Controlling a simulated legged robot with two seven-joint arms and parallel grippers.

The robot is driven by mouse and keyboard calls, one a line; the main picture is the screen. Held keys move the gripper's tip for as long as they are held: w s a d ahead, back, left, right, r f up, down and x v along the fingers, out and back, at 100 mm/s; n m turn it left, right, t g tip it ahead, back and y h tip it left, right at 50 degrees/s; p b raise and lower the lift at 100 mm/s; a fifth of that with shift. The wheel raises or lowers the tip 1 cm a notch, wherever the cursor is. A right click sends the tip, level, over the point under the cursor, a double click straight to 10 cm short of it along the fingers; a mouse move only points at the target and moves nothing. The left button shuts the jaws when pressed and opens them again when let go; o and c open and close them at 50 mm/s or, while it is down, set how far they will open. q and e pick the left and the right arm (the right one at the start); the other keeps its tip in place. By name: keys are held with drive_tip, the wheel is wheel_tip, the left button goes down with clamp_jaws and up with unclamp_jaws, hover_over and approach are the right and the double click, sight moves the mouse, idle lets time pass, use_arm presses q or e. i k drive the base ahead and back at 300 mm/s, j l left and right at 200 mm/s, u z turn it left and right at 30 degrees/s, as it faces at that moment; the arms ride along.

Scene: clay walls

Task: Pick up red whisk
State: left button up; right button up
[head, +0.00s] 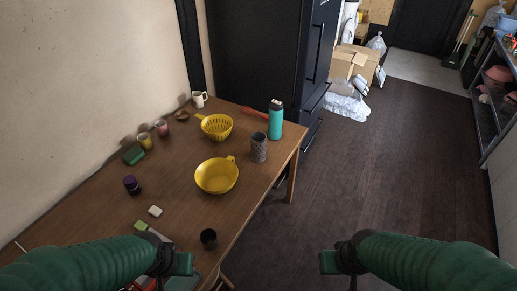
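A long red object (254,112), which looks like the red whisk, lies at the far end of the wooden table (105,195), between a yellow colander and a teal bottle. It is small in view, and the bottle may hide part of its right end. My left gripper (182,264) hangs over the near end of the table, far from the red object. My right gripper (330,263) is over the floor, right of the table. Nothing shows in either gripper, and I cannot make out their finger gaps.
The teal bottle (276,120), a grey patterned cup (259,147), the yellow colander (217,127) and a yellow bowl (216,176) stand around it. A black cup (208,238) is near the front edge. A dark cabinet (255,50) stands behind the table. Floor at right is clear.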

sight(263, 116)
drive_tip(key=i+l, duration=0.4)
drive_tip(key=i, duration=0.15)
drive_tip(key=i+l, duration=0.4)
drive_tip(key=i, duration=0.15)
drive_tip(key=i+l, duration=0.4)
drive_tip(key=i, duration=0.15)
drive_tip(key=i+l, duration=0.4)
drive_tip(key=i, duration=0.15)
drive_tip(key=i+l+z, duration=0.1)
drive_tip(key=i+l, duration=0.3)
drive_tip(key=i, duration=0.15)
